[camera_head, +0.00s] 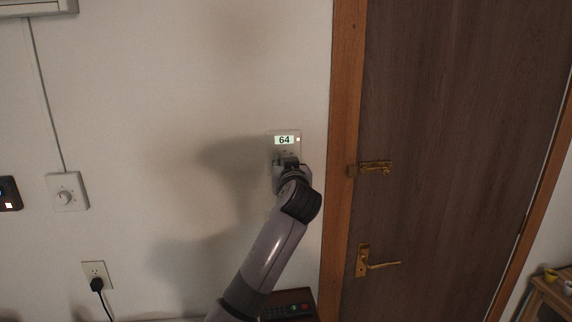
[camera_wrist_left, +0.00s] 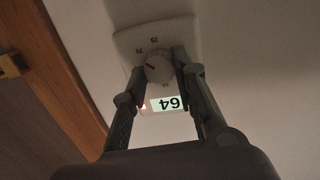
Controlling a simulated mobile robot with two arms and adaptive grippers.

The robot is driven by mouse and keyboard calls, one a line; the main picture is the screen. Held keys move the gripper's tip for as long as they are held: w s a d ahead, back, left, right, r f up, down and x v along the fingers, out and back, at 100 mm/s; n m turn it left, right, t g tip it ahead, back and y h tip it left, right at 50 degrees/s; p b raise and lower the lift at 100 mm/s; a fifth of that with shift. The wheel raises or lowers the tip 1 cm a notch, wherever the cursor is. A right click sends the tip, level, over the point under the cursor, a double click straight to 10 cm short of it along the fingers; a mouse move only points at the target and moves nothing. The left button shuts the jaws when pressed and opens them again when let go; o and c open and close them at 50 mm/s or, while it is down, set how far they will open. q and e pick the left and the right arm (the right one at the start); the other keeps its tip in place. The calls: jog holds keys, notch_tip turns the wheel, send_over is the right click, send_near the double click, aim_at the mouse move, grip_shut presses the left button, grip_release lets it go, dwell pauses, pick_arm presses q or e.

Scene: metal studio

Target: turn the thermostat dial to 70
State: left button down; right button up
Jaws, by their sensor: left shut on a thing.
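The thermostat (camera_head: 297,134) is a pale plate on the wall, left of the door frame, and its lit display (camera_head: 284,140) reads 64. In the left wrist view the thermostat (camera_wrist_left: 183,32) appears upside down, with the display (camera_wrist_left: 168,103) nearest my gripper. Its round dial (camera_wrist_left: 158,66) has a red pointer mark and small numbers around it. My left gripper (camera_wrist_left: 159,70) is shut on the dial, one finger on each side. In the head view my left gripper (camera_head: 290,163) covers the dial. My right gripper is in neither view.
A brown door (camera_head: 440,130) with a brass latch (camera_head: 374,168) and handle (camera_head: 378,264) is to the right. Another wall knob (camera_head: 66,192), an outlet (camera_head: 95,272) with a plug and a dark wall device (camera_head: 9,193) are to the left. A remote (camera_head: 286,311) lies below my arm.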

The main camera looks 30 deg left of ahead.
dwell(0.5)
pick_arm(q)
jog(key=c, duration=1.3)
grip_release()
jog(key=v, duration=1.2)
jog(key=shift+f, duration=0.15)
